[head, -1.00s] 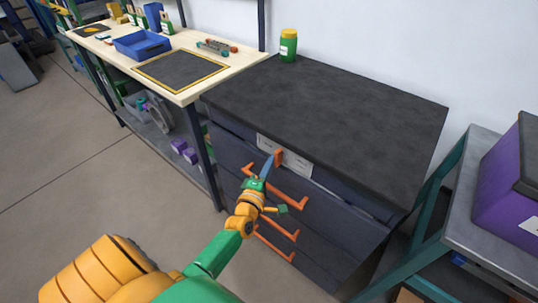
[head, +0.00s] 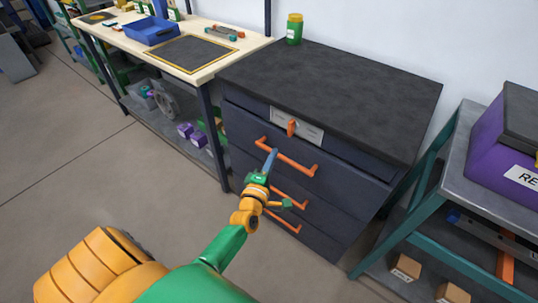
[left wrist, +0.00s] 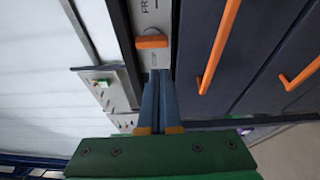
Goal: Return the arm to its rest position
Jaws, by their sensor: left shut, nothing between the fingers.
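My left gripper (head: 272,155) is shut and empty, its blue fingers together in front of the dark drawer cabinet (head: 335,80). Its tips are close to the top orange drawer handle (head: 286,158); whether they touch is hard to tell. The small orange latch (head: 291,128) on a light plate lies just above and right of the tips, apart from them. In the left wrist view the shut fingers (left wrist: 159,95) point toward the latch (left wrist: 152,42), with handles (left wrist: 218,48) to the right. The drawers look closed. My right gripper is not in view.
A wooden workbench (head: 190,72) with a blue bin (head: 150,31) stands at the left. A green jar (head: 294,29) with a yellow lid is on the cabinet top. A shelf rack (head: 405,227) with a purple box (head: 500,135) stands at the right. Open floor lies at the left.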

